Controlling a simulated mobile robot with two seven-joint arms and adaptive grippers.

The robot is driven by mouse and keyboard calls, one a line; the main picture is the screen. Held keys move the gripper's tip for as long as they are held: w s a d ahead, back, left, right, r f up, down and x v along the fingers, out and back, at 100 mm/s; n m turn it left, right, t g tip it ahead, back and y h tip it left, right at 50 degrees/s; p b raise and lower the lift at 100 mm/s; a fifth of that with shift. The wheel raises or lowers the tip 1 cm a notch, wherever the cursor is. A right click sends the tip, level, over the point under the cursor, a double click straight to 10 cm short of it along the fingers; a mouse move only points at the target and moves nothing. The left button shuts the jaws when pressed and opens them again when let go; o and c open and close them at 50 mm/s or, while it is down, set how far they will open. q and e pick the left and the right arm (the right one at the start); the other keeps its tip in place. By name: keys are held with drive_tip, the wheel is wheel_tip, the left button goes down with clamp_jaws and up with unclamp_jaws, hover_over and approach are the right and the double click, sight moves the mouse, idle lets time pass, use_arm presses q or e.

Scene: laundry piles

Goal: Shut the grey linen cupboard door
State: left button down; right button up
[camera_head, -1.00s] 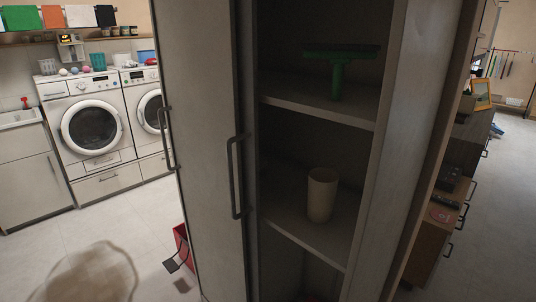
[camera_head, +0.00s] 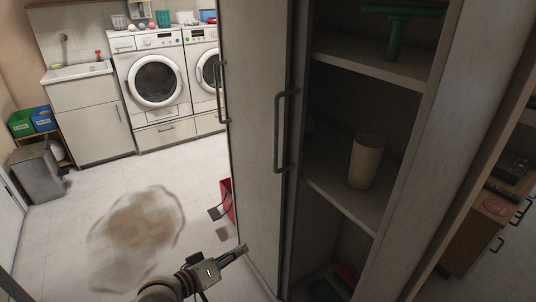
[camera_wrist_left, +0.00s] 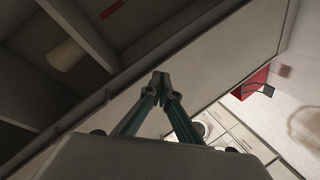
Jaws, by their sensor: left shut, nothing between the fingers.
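The grey linen cupboard door (camera_head: 254,150) stands open in the head view, swung out to the left of the shelves, with dark bar handles. The cupboard's shelves (camera_head: 365,62) are in plain sight, holding a cream cup (camera_head: 365,161) and a green squeegee-like tool (camera_head: 397,30). My left gripper (camera_head: 240,250) is at the lower part of the door, shut and empty. In the left wrist view its fingertips (camera_wrist_left: 160,77) meet in front of the door panel (camera_wrist_left: 205,62); I cannot tell whether they touch it. My right gripper is not in view.
A red dustpan-like object (camera_head: 227,200) stands on the floor just left of the door. Washing machines (camera_head: 157,80) and a sink cabinet (camera_head: 90,120) line the back wall. A brown drawer unit (camera_head: 490,220) is at the right. Floor at the left is open, with a brownish patch (camera_head: 135,238).

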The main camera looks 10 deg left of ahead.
use_arm(q)
drive_tip(key=w+a+r+n+h, duration=0.15)
drive_tip(key=w+r, duration=0.25)
drive_tip(key=r, duration=0.4)
drive_tip(key=w+a+r+n+t+h, duration=0.1)
drive_tip(key=w+r+n, duration=0.2)
drive_tip(key=w+r, duration=0.3)
drive_tip(key=w+a+r+n+h, duration=0.1)
drive_tip(key=w+a+r+n, duration=0.15)
drive_tip(key=r, duration=0.65)
drive_tip(key=w+d+p, duration=0.1)
drive_tip(key=w+d, duration=0.4)
drive_tip(key=d, duration=0.3)
drive_tip(key=shift+d+f, duration=0.35)
drive_tip(key=shift+d, duration=0.05)
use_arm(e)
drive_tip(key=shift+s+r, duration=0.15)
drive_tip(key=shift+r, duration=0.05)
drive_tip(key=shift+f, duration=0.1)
use_arm(q)
drive_tip(key=shift+d, duration=0.1)
